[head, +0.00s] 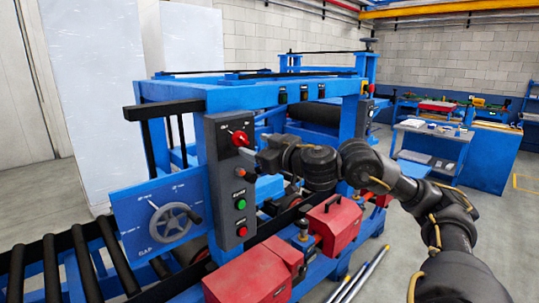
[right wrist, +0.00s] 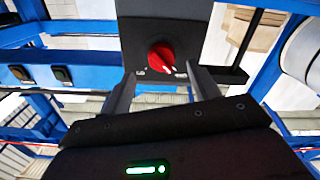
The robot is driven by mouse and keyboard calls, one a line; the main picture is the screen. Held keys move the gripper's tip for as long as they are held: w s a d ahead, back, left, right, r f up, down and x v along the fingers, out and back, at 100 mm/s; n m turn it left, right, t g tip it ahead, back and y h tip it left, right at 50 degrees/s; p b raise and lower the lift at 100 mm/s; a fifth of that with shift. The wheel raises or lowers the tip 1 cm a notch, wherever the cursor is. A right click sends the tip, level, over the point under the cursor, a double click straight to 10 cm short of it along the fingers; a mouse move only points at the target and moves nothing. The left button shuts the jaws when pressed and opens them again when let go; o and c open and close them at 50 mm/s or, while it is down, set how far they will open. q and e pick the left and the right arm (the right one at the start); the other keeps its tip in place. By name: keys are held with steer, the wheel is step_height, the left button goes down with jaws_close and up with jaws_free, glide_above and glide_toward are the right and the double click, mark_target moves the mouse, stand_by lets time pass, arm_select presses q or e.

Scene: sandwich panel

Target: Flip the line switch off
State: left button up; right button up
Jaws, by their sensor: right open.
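The line switch (head: 240,138) is a red rotary knob at the top of a grey control box (head: 226,190). In the right wrist view the red knob (right wrist: 162,56) sits on a dark plate, with small white markings below it that I cannot read surely. A white mark on the knob points to the lower right in that view. My right gripper (head: 249,158) is just in front of the box, close to the knob. Its two fingers (right wrist: 161,72) are open, one on each side below the knob, with nothing between them. My left gripper is not in view.
Below the switch on the box are a green button (head: 240,204) and a red button (head: 242,231). A handwheel (head: 176,222) is to the left, and rollers (head: 70,262) lie at lower left. Red housings (head: 334,225) stand below my right arm. A workbench (head: 435,138) is farther back.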

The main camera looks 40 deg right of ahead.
steer(key=s+b, duration=0.4)
steer(key=s, duration=0.1)
steer(key=shift+s+a, duration=0.15)
steer(key=shift+s, duration=0.15)
stand_by(0.4)
